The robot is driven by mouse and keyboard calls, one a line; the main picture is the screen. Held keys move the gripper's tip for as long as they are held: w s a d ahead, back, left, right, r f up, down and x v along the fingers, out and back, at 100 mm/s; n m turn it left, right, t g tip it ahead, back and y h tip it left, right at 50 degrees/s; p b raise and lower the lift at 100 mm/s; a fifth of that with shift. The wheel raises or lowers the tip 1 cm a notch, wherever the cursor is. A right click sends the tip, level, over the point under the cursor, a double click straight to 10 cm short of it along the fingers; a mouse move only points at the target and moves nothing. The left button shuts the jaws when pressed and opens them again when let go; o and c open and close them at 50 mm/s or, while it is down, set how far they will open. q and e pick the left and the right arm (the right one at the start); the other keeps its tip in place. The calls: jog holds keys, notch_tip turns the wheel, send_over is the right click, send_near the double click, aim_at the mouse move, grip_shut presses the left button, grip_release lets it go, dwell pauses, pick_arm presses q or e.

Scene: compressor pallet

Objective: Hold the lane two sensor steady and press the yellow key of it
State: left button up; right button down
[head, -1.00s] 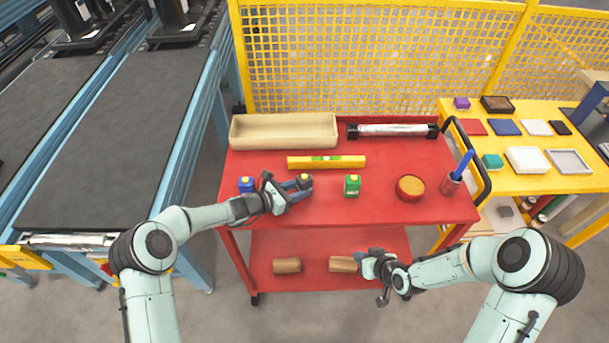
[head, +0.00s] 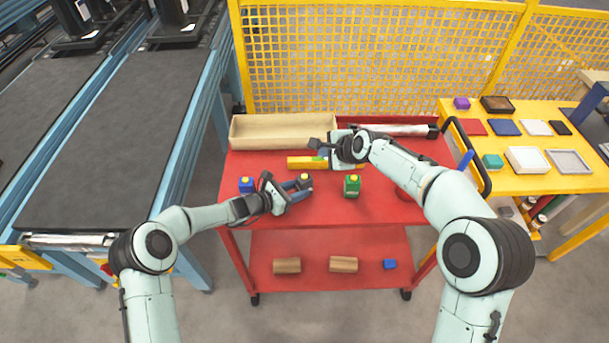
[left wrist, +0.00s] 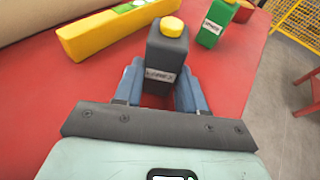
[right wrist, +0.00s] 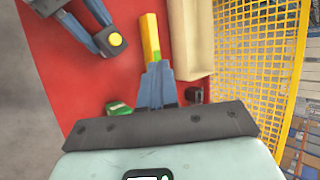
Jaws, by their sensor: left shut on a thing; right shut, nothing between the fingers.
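A dark grey sensor with a round yellow key on top stands upright on the red cart top (head: 250,210); it shows in the head view (head: 304,181), the left wrist view (left wrist: 165,60) and the right wrist view (right wrist: 118,46). Its white front label is too blurred to read surely. My left gripper (head: 297,187) is shut on its sides, also in the left wrist view (left wrist: 160,85); the yellow key is uncovered. My right gripper (head: 318,147) is shut and empty above the yellow spirit level, right of and behind the sensor; its fingers show together in the right wrist view (right wrist: 156,72).
A blue sensor (head: 246,185) stands left of the held one, a green sensor (head: 352,186) right of it. The yellow level (head: 300,162) and a beige tray (head: 285,130) lie behind. A yellow mesh fence (head: 370,60) stands at the back.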

jog(key=a+r+m, duration=0.1)
jog(key=a+r+m+y, duration=0.1)
jog(key=a, duration=0.1)
jog(key=a+m+g, duration=0.1)
jog(key=a, duration=0.1)
jog(key=shift+s+a+r, duration=0.1)
jog(key=shift+s+r, duration=0.15)
jog(key=shift+r, duration=0.15)
send_over(306, 180)
jog(key=shift+f, duration=4.45)
jog(key=shift+f, duration=0.1)
jog(key=shift+f, duration=0.3)
jog(key=shift+f, duration=0.5)
jog(key=shift+r, duration=0.9)
